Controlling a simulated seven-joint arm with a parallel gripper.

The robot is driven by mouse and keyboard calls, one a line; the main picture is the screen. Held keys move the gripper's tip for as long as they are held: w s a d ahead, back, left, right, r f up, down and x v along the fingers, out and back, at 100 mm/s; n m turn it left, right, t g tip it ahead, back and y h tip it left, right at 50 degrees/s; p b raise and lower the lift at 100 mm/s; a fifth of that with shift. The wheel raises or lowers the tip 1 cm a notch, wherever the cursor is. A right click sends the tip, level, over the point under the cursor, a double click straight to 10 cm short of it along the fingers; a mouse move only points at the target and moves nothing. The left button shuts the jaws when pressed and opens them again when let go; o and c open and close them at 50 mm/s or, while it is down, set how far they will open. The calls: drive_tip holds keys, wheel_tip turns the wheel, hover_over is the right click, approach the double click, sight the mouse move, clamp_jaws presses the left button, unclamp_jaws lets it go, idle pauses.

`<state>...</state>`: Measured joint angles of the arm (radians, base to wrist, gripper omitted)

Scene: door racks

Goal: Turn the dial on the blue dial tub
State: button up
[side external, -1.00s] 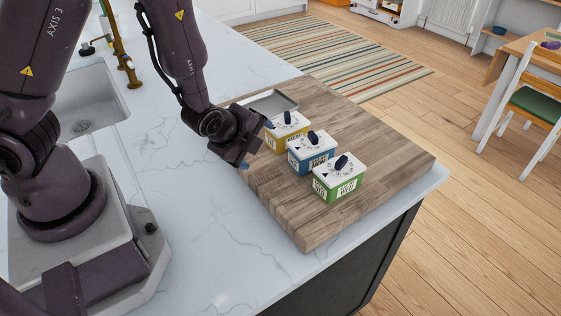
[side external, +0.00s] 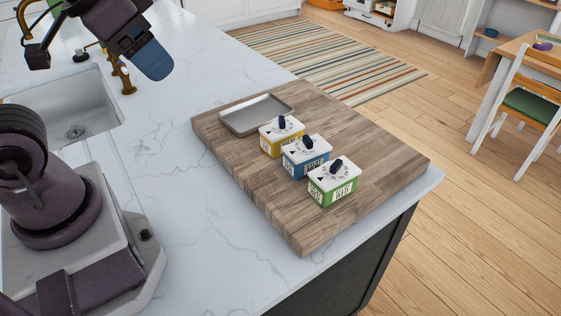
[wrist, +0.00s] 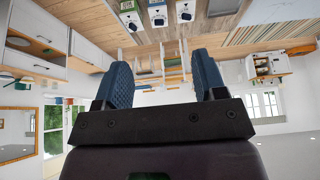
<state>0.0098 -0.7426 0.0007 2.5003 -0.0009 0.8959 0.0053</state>
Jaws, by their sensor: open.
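The blue dial tub (side external: 306,159) stands upright on a wooden board, in the middle of a row of three. It has a white lid with a dark dial (side external: 308,142) and a small black triangle mark. A yellow tub (side external: 282,139) stands behind it and a green tub (side external: 333,185) in front, each with a similar dial. My gripper (side external: 152,62) is raised at the upper left, well away from the tubs. The wrist view shows its two blue fingers (wrist: 164,80) apart with nothing between them; the tubs appear small at the top edge.
A grey metal tray (side external: 256,114) lies on the wooden board (side external: 375,168) behind the yellow tub. A sink (side external: 75,110) and a brass tap (side external: 126,78) are at the left of the white counter (side external: 195,215). The board's left part is clear.

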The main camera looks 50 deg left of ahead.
drive_tip(key=shift+w+d+f+g, duration=0.2)
drive_tip(key=shift+w+f+g, duration=0.15)
drive_tip(key=shift+f, duration=0.15)
drive_tip(key=shift+w+d+f+g, duration=0.15)
drive_tip(key=shift+w+f+g, duration=0.2)
drive_tip(key=shift+f, duration=0.15)
drive_tip(key=c, duration=0.3)
drive_tip(key=n+g, duration=0.4)
drive_tip(key=n, duration=1.1)
approach(310, 141)
wheel_tip(310, 141, down, 9)
drive_tip(key=shift+w+f, duration=0.1)
drive_tip(key=shift+f, duration=0.1)
drive_tip(key=shift+c, duration=0.2)
clamp_jaws()
